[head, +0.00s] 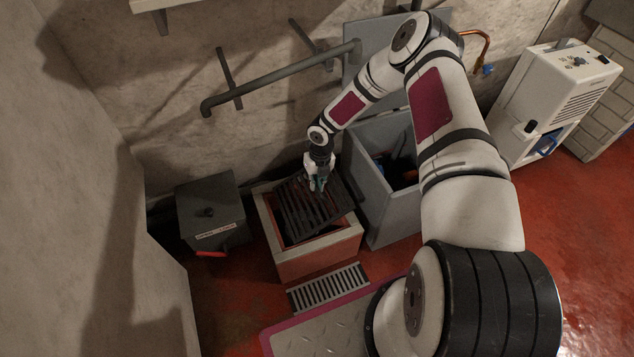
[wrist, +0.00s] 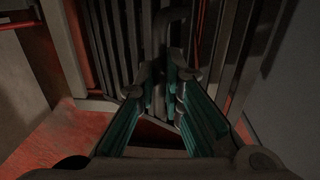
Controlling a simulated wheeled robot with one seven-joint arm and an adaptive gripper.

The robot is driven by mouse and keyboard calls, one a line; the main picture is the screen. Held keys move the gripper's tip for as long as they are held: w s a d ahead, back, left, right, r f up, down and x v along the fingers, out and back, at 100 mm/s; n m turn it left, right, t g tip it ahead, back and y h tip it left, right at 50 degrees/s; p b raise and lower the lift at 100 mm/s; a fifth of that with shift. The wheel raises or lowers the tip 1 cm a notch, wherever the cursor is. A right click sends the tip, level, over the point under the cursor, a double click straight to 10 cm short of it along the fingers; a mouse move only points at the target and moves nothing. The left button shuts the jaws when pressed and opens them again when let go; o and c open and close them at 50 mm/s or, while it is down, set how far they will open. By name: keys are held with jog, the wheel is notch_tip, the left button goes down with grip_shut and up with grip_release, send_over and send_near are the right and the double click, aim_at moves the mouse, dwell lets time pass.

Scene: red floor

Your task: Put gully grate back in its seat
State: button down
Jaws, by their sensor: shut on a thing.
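The gully grate (head: 300,213) is a dark slatted square at the top of the raised gully box (head: 320,253), which has a pale rim and reddish sides. The grate sits turned and tilted relative to the rim, with its right corner over the rim's right side. My gripper (head: 317,188) points down over the grate. In the wrist view my gripper (wrist: 163,85) has its green-padded fingers closed on the grate's curved handle (wrist: 172,22), with the grate's bars (wrist: 125,45) beyond. The seat under the grate is mostly hidden.
A dark lidded box (head: 211,212) with a red handle stands left of the gully. A grey open bin (head: 378,190) stands close on its right. A floor drain (head: 328,288) lies in front. A pipe (head: 280,78) runs along the wall behind.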

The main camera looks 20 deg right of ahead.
aim_at(316, 193)
dwell(0.3)
jog(key=shift+d+y+b, duration=0.15)
jog(key=shift+y+b, duration=0.75)
jog(key=shift+b, duration=0.2)
jog(key=y+b, duration=0.2)
jog(key=b, duration=0.1)
jog(key=shift+b, duration=0.4)
jog(key=shift+y+b, duration=0.5)
jog(key=shift+b, duration=0.15)
jog(key=shift+d+r+y+b, duration=0.1)
jog(key=shift+y+b, duration=0.3)
jog(key=shift+b, duration=0.85)
notch_tip(316, 193, down, 3)
jog(key=b, duration=0.2)
jog(key=shift+b, duration=0.4)
jog(key=shift+f+b, duration=0.35)
jog(key=shift+f, duration=0.9)
jog(key=shift+y, duration=0.4)
